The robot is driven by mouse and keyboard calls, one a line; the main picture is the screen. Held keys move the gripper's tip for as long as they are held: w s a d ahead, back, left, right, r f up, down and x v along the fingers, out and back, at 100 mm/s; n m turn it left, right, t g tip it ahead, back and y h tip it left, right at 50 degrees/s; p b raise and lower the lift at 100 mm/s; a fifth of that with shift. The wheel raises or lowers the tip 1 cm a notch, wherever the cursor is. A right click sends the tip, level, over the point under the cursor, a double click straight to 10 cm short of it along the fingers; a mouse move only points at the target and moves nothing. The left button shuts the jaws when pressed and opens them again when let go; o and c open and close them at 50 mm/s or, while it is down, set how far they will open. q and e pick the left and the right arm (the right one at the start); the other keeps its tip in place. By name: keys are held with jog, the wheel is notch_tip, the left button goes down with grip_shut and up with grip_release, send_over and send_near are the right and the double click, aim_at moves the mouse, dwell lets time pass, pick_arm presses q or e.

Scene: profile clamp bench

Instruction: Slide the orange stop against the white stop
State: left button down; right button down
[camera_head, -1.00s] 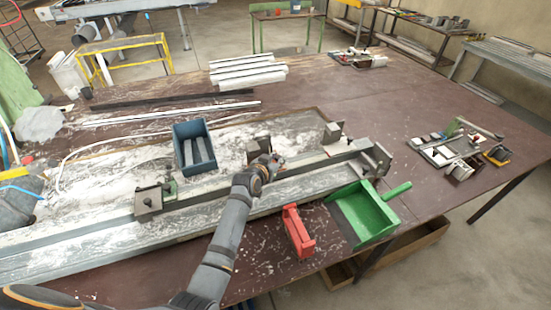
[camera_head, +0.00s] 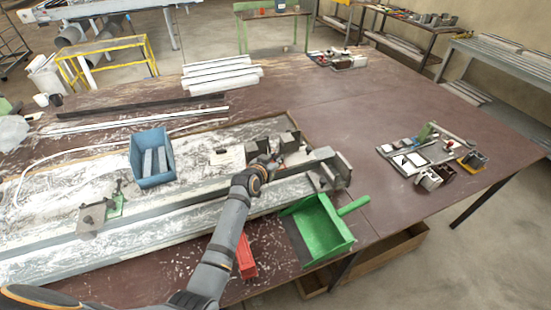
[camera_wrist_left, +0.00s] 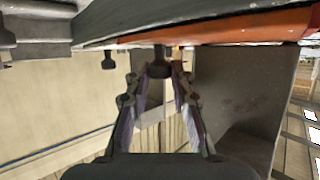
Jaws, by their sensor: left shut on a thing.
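My left gripper (camera_head: 268,163) is at the rail (camera_head: 212,192), shut on a small dark knob that shows between the fingers in the left wrist view (camera_wrist_left: 158,67). A grey stop block (camera_head: 259,149) stands just behind it; an orange strip (camera_wrist_left: 240,30) shows above the fingers in the wrist view, so I take this as the orange stop. A second grey block (camera_head: 289,142) stands close on its right, seemingly the white stop, though no white shows clearly. I cannot tell whether the blocks touch. My right gripper is out of view.
A blue bin (camera_head: 152,158) stands behind the rail. A clamp with a green part (camera_head: 92,219) is on the rail's left, and an end bracket (camera_head: 332,172) is at its right. A green dustpan (camera_head: 322,230) and red object (camera_head: 246,258) lie in front.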

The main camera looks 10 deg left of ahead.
pick_arm(q)
jog(key=c, duration=1.4)
grip_release()
jog(key=shift+d, duration=0.1)
jog(key=v, duration=1.2)
jog(key=shift+r, duration=0.15)
